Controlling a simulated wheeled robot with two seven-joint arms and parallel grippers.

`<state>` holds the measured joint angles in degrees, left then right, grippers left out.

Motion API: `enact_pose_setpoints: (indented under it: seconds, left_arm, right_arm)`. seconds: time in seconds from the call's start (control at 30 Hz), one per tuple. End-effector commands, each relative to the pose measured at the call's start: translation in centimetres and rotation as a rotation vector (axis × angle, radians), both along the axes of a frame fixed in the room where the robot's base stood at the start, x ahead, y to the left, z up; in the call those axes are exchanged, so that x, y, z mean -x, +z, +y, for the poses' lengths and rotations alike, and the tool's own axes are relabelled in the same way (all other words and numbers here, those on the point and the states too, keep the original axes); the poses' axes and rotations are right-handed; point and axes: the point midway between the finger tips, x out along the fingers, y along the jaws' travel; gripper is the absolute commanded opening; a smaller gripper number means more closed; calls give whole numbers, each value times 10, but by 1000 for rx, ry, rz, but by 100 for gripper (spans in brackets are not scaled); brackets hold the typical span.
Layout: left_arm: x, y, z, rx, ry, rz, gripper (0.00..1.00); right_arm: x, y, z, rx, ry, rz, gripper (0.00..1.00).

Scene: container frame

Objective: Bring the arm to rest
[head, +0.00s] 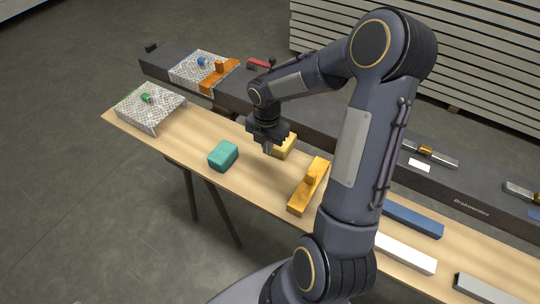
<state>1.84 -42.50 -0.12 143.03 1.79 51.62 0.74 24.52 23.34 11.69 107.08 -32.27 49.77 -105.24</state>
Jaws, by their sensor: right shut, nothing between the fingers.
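My right arm comes in from the lower right and bends over the wooden bench. Its gripper (267,148) is shut and empty, pointing down above the bench between a teal block (223,155) and a small yellow block (284,147). The yellow block is partly hidden behind the gripper. I cannot tell how far the fingertips are above the bench top. My left gripper is not in view.
Floor at left is clear.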

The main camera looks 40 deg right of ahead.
Motion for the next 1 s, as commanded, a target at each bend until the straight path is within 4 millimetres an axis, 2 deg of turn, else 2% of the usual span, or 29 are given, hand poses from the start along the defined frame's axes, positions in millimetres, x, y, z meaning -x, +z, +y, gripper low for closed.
enact_pose_setpoints:
  seconds: [0.03, 0.2, 0.53, 0.63, 0.77, 0.9, 1.0]
  left_arm:
    - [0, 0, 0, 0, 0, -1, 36]
    - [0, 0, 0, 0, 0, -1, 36]
    - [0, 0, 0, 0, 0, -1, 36]
    - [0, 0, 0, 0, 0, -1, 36]
    - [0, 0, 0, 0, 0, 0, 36]
    - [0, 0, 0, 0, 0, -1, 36]
    - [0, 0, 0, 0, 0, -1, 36]
  right_arm:
    - [-1, 11, 0, 1, -1, -6, 0]
    - [0, 31, 0, -1, 0, -2, 0]
    - [1, 40, 1, -1, -10, -3, 0]
    - [8, 53, 6, -5, -103, -26, 0]
    - [37, 89, 23, -40, -426, -91, 0]
    - [85, 126, 52, -169, -932, -157, 0]
    - [119, 140, 74, -309, -1289, -162, 0]
